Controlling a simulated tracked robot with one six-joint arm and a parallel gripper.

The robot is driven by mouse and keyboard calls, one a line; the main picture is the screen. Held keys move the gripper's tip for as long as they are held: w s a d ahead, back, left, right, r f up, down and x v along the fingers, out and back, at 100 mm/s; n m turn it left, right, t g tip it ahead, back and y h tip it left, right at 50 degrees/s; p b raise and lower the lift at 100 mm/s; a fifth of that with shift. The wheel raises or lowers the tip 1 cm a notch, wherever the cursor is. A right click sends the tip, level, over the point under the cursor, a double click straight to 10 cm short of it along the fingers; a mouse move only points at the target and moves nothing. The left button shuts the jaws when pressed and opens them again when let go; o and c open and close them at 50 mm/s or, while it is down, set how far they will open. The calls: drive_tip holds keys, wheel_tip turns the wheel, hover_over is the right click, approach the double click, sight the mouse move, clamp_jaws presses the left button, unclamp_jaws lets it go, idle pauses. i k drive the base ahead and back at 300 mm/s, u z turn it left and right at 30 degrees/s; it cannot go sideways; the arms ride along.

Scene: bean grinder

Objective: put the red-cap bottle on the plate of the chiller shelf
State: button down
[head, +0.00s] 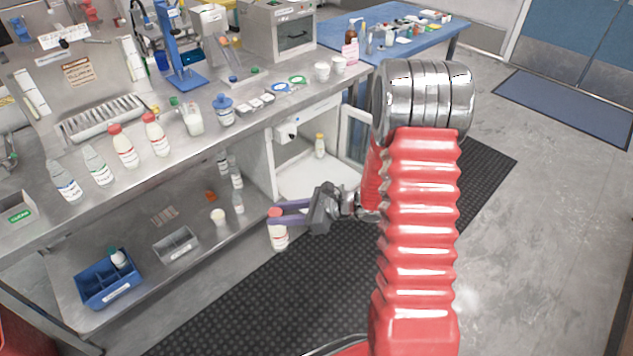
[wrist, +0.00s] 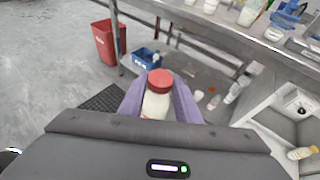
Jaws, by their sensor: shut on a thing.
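My gripper (head: 290,211) is shut on a white bottle with a red cap (head: 278,236), holding it by its upper part, upright or nearly so, in front of the lower shelf. In the wrist view the red-cap bottle (wrist: 157,93) sits between the two purple fingers of my gripper (wrist: 160,100). The chiller (head: 289,160) is the white open box under the bench, to the right of the bottle, with its door (head: 355,135) swung open. Its white plate (head: 318,183) shows inside, with a yellow-capped bottle (head: 320,146) at the back.
Two more red-cap bottles (head: 124,147) (head: 156,135) stand on the steel bench (head: 150,184) among other bottles. The lower shelf (head: 196,250) holds a blue divided bin (head: 109,279), a metal tray (head: 176,245) and small bottles. The dark floor mat (head: 250,310) in front is clear.

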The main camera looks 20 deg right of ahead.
sight(311, 192)
drive_tip(key=z, duration=0.05)
drive_tip(key=i, duration=1)
drive_tip(key=u, duration=0.05)
